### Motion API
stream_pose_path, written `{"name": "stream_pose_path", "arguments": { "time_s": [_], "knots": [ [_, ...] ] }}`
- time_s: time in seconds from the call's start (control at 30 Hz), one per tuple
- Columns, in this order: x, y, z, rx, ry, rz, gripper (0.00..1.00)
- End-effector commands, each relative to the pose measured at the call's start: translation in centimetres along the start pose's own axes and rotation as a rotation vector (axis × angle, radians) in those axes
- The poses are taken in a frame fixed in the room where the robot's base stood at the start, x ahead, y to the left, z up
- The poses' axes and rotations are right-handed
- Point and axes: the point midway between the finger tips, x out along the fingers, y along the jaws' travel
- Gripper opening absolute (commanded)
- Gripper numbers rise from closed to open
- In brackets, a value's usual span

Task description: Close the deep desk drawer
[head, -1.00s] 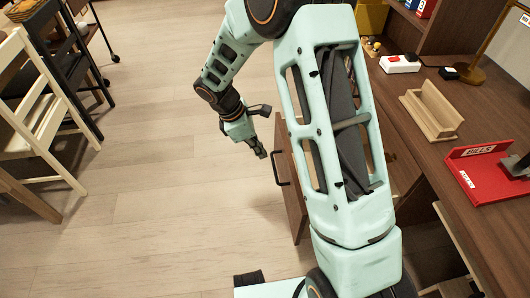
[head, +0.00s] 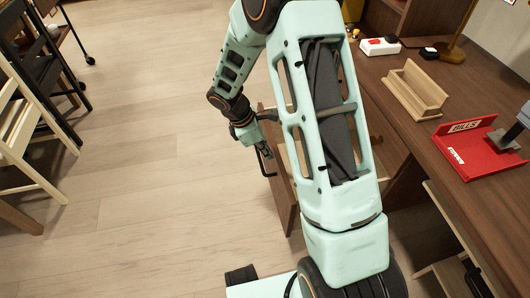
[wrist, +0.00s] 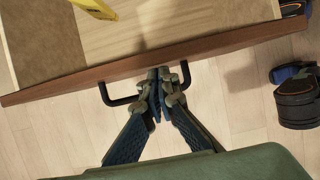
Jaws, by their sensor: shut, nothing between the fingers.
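The deep desk drawer (head: 283,190) stands pulled out from the desk, its brown front facing the open floor. In the wrist view its front panel (wrist: 60,83) crosses the picture, with the light interior behind it. A black bar handle (wrist: 118,102) is on the front; it also shows in the head view (head: 264,163). My gripper (wrist: 158,72) is shut and empty, its tips at the drawer front between the two ends of the handle. I cannot tell whether the tips touch the panel. In the head view my gripper (head: 266,152) is beside the drawer front, and my arm hides much of the drawer.
A yellow item (wrist: 95,8) is inside the drawer. The desk top (head: 420,150) holds a wooden holder (head: 412,90), a red bills tray (head: 475,148) and a white and red box (head: 380,46). Chairs (head: 30,150) stand at the left. The wooden floor between is clear.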

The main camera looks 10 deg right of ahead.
Motion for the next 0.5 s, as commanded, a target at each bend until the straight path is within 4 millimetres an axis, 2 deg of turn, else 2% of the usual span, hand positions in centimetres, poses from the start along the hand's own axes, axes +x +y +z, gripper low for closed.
{"name": "stream_pose_path", "arguments": {
  "time_s": [0.27,0.5],
  "knots": [
    [0.2,0.0,0.6,0.001,-0.001,-0.001,0.0],
    [1.1,-0.1,3.3,0.004,-0.002,-0.003,0.0]
  ]
}}
